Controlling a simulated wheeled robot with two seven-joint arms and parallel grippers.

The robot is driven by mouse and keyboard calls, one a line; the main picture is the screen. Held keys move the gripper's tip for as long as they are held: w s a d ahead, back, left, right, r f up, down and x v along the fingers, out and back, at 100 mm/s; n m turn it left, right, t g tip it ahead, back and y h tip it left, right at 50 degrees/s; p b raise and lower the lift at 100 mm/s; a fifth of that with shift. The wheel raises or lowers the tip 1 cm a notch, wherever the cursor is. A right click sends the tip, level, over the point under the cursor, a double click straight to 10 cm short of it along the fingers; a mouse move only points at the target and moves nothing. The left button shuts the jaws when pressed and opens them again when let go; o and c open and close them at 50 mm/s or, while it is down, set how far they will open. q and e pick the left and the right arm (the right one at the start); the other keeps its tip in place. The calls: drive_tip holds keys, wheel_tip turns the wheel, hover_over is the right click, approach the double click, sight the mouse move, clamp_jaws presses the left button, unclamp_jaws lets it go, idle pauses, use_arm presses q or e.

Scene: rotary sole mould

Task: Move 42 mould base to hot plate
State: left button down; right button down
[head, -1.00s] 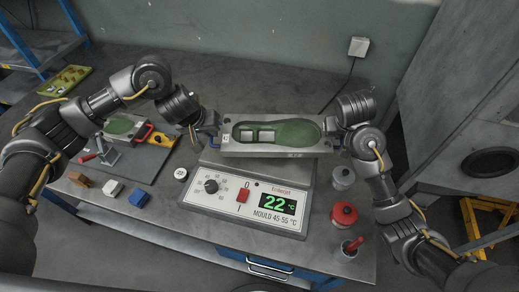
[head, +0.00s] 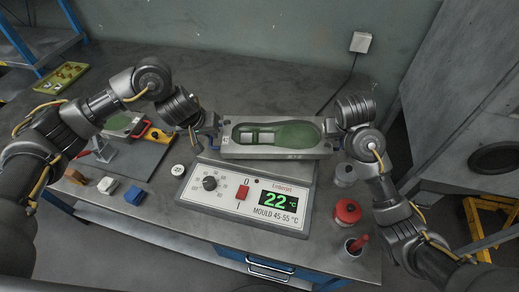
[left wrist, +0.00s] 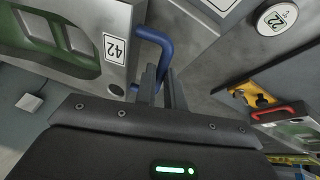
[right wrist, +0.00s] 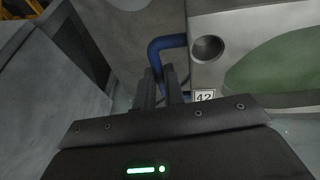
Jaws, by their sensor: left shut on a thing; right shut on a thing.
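The 42 mould base (head: 229,152) is a grey metal block with a green sole-shaped cavity, level in the head view. It also shows in the left wrist view (left wrist: 113,75) with a "42" label, and in the right wrist view (right wrist: 215,75). My left gripper (head: 214,126) is shut on its blue left-end handle (left wrist: 155,38). My right gripper (head: 333,129) is shut on its blue right-end handle (right wrist: 165,43). The hot plate (head: 300,175) lies under the mould, largely covered, its display reading 22 °C. I cannot tell the gap between them.
Left of the hot plate, another green mould (head: 122,124) with a red handle sits on a dark mat. White (head: 107,185) and blue (head: 136,195) blocks are at the front left. A red-topped container (head: 347,211) and a red-handled tool (head: 357,243) stand right.

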use_arm(q)
drive_tip(key=shift+w+d+f+b, duration=0.1)
drive_tip(key=shift+d+f+b, duration=0.3)
drive_tip(key=shift+f+b, duration=0.25)
use_arm(e)
drive_tip(key=shift+s+a+f+n, duration=0.1)
drive_tip(key=shift+f+n, duration=0.05)
drive_tip(key=shift+f, duration=0.3)
drive_tip(key=shift+s+a+f+n, duration=0.1)
drive_tip(key=shift+f+n, duration=0.05)
drive_tip(key=shift+f, duration=0.25)
use_arm(q)
drive_tip(key=c, duration=1.6)
unclamp_jaws()
drive_tip(key=shift+a, duration=0.15)
use_arm(e)
drive_tip(key=c, duration=1.6)
unclamp_jaws()
drive_tip(key=shift+s, duration=0.1)
use_arm(q)
drive_tip(key=shift+o, duration=0.6)
drive_tip(key=shift+s+a, duration=0.1)
drive_tip(key=shift+s, duration=0.15)
use_arm(e)
drive_tip(key=shift+o, duration=0.5)
drive_tip(key=shift+s+d+r, duration=0.1)
drive_tip(key=shift+d, duration=0.1)
use_arm(q)
drive_tip(key=shift+r, duration=0.1)
